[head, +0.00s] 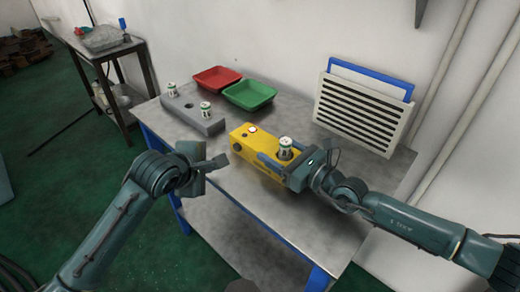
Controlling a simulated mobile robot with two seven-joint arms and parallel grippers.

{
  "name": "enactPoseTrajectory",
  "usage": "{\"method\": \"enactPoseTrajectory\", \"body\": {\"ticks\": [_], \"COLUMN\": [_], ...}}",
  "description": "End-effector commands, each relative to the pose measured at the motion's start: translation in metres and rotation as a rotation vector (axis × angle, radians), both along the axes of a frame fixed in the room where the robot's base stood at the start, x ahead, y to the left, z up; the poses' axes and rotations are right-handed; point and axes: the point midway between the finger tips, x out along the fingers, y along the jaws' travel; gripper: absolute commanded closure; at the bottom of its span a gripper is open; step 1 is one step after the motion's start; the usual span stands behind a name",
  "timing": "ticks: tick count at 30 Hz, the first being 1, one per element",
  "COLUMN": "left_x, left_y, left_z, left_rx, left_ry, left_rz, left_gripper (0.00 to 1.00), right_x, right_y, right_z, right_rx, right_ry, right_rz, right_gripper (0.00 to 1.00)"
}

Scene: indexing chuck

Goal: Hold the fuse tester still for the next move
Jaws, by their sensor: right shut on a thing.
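The fuse tester, a yellow box (242,138), sits on the metal table with a small white button and a dark round knob at its left end. A white and green fuse (285,149) stands upright at its right end. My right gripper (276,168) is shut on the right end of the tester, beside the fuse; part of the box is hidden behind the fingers. My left gripper (212,174) is open and empty, left of the tester and apart from it, near the table's front left edge.
A grey block (208,127) holds two more fuses (172,89) with an empty hole between them. A red tray (217,78) and a green tray (250,94) stand behind. A white slatted panel (360,112) leans at the back right. The table (262,215) is clear in front.

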Motion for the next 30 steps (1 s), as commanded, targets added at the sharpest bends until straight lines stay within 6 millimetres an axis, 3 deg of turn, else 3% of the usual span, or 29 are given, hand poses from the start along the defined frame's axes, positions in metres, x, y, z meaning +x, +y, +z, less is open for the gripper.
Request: {"method": "enactPoseTrajectory", "body": {"ticks": [7, 8, 17, 26, 30], "left_x": [0.0, 0.0, 0.0, 0.0, 0.0], "left_y": [0.0, 0.0, 0.0, 0.0, 0.0], "left_z": [0.0, 0.0, 0.0, 0.0, 0.0], "left_rx": [0.0, 0.0, 0.0, 0.0, 0.0], "left_ry": [0.0, 0.0, 0.0, 0.0, 0.0], "left_rz": [0.0, 0.0, 0.0, 0.0, 0.0], "left_gripper": [1.0, 1.0, 1.0, 1.0, 1.0], "right_x": [0.0, 0.0, 0.0, -0.002, -0.015], "right_y": [0.0, 0.0, 0.0, -0.003, -0.016], "right_z": [0.0, 0.0, 0.0, -0.001, -0.001], "right_rx": [-0.001, -0.001, 0.0, -0.001, -0.004], "right_ry": [-0.001, -0.001, 0.0, 0.001, 0.001], "right_rz": [-0.001, -0.001, 0.0, -0.001, -0.001], "right_gripper": [0.66, 0.36, 0.11, 0.11, 0.11]}}
